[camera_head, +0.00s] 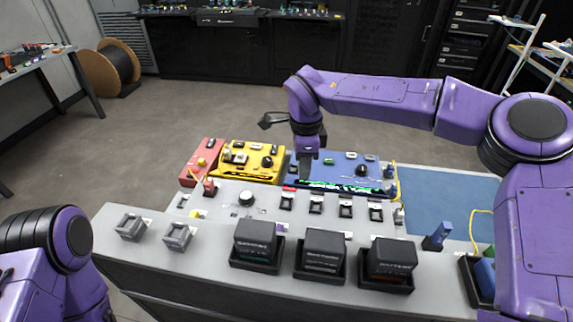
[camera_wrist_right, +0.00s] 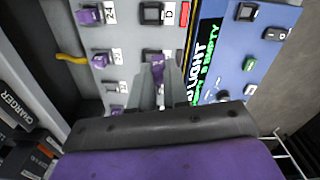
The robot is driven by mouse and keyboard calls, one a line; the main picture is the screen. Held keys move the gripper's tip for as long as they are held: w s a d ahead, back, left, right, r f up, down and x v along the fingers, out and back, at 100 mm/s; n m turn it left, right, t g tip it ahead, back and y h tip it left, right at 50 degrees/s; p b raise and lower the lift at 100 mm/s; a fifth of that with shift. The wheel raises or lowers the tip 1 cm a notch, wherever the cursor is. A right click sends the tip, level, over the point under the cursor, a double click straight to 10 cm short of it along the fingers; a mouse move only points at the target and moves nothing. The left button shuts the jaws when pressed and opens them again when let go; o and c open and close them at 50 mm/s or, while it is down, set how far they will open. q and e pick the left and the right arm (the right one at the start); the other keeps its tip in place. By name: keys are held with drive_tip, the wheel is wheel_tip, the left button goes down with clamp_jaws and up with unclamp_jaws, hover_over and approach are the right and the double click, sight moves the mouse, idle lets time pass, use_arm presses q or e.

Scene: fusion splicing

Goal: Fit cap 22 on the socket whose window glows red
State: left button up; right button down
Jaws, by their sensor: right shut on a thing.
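My right gripper (camera_head: 304,174) reaches down over the back of the grey console (camera_head: 225,205), by the blue panel. In the right wrist view its fingers (camera_wrist_right: 158,88) are shut on a small purple cap (camera_wrist_right: 157,60); its number is not readable. The red-lit window (camera_wrist_right: 184,13) is beside the socket marked D (camera_wrist_right: 151,12); in the head view the red window (camera_head: 290,188) is above the leftmost dark socket (camera_head: 287,203). The held cap is apart from that socket, over the neighbouring position. Purple cap 24 (camera_wrist_right: 90,16) sits in another row. My left gripper is out of view.
Black charger blocks (camera_head: 324,243) stand in trays along the console's front. Yellow (camera_head: 250,160), red (camera_head: 200,160) and blue panels adjoin its back. A lit display (camera_head: 340,186) is close to my right gripper. A blue mat (camera_head: 450,200) lies to the right.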

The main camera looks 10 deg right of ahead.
drive_tip(key=a+f+m, duration=0.1)
drive_tip(key=f+m, duration=0.1)
drive_tip(key=m, duration=0.5)
drive_tip(key=a+f+m, duration=0.1)
drive_tip(key=f+m, duration=0.2)
drive_tip(key=m, duration=0.3)
drive_tip(key=a+f+m+b, duration=0.1)
drive_tip(key=a+f+m, duration=0.1)
drive_tip(key=m, duration=0.5)
drive_tip(key=shift+a+f+m, duration=0.1)
drive_tip(key=shift+f+m, duration=0.2)
drive_tip(key=shift+f, duration=0.3)
use_arm(q)
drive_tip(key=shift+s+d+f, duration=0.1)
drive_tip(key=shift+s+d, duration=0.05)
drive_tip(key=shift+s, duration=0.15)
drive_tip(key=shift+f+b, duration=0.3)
drive_tip(key=shift+b, duration=0.1)
use_arm(e)
drive_tip(key=shift+f, duration=0.5)
